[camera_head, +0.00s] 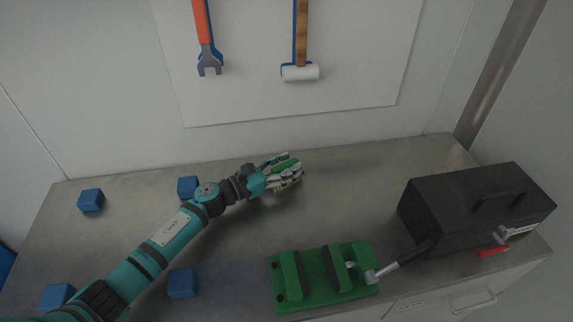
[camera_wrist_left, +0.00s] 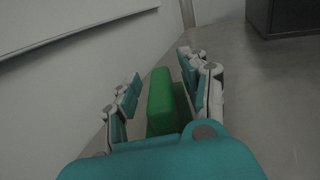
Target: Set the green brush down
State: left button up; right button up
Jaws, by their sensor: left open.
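The green brush (camera_head: 286,164) is at the back middle of the grey worktop, mostly hidden by my left gripper (camera_head: 285,172) in the head view. In the left wrist view the green body of the brush (camera_wrist_left: 160,102) stands upright between the two sets of fingers. My left gripper (camera_wrist_left: 160,85) is open, with its fingers on both sides of the brush and a visible gap on each side. The underside of the brush is hidden, so its contact with the worktop is not clear. My right gripper is not in view.
Several blue cubes (camera_head: 91,200) lie on the left of the worktop (camera_head: 345,185). A green vise (camera_head: 318,279) is at the front middle. A black toolbox (camera_head: 475,212) stands at the right. A wrench (camera_head: 206,40) and a hammer (camera_head: 300,72) hang on the back board.

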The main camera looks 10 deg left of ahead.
pick_arm(q)
jog(key=shift+a+r, duration=0.1)
jog(key=b+v, duration=0.3)
jog(key=v, duration=0.7)
jog(key=shift+s+a, duration=0.2)
jog(key=shift+s, duration=0.15)
jog(key=shift+s+a, duration=0.35)
jog(key=shift+r, duration=0.1)
